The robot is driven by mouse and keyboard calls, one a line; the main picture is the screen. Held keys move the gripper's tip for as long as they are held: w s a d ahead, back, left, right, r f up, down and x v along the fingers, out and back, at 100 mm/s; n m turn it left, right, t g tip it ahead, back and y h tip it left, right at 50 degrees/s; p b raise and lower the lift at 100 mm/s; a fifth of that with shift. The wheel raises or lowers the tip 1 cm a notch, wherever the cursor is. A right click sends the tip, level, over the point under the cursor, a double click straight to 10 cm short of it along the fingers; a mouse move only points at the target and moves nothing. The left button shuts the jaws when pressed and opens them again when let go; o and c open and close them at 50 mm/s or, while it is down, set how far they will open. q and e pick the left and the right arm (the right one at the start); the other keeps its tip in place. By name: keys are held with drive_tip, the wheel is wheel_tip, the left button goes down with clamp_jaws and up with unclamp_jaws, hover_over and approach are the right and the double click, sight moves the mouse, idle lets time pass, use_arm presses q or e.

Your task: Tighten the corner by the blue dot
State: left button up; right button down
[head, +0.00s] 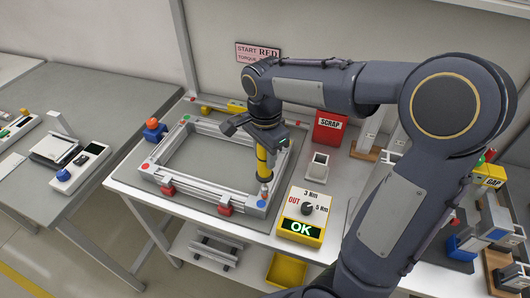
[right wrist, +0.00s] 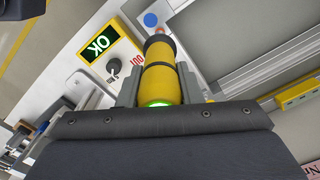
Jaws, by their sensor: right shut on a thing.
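The light metal frame (head: 205,187) lies flat on a grey mat, with coloured dots at its corners. The blue dot (head: 262,204) marks the near right corner; it also shows in the right wrist view (right wrist: 151,20). My right gripper (head: 266,142) is shut on a yellow driver (head: 263,165), held roughly upright with its tip down at the blue-dot corner. Whether the tip touches a screw is hidden. In the right wrist view, a green ring glows on the driver (right wrist: 160,85). The torque box (head: 301,217) shows a green OK. My left gripper is out of view.
Red clamps (head: 168,188) line the frame's near side. A red SCRAP bin (head: 331,128) is behind right. A partly covered sign (head: 257,51) reads START RED. A side table (head: 60,120) stands left.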

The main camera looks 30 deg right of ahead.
drive_tip(key=shift+f+b, duration=0.8)
drive_tip(key=shift+f, duration=0.3)
drive_tip(key=shift+r, duration=0.1)
drive_tip(key=shift+s, duration=0.1)
idle(1.2)
drive_tip(key=shift+r+p, duration=2.2)
drive_tip(key=shift+r, duration=0.25)
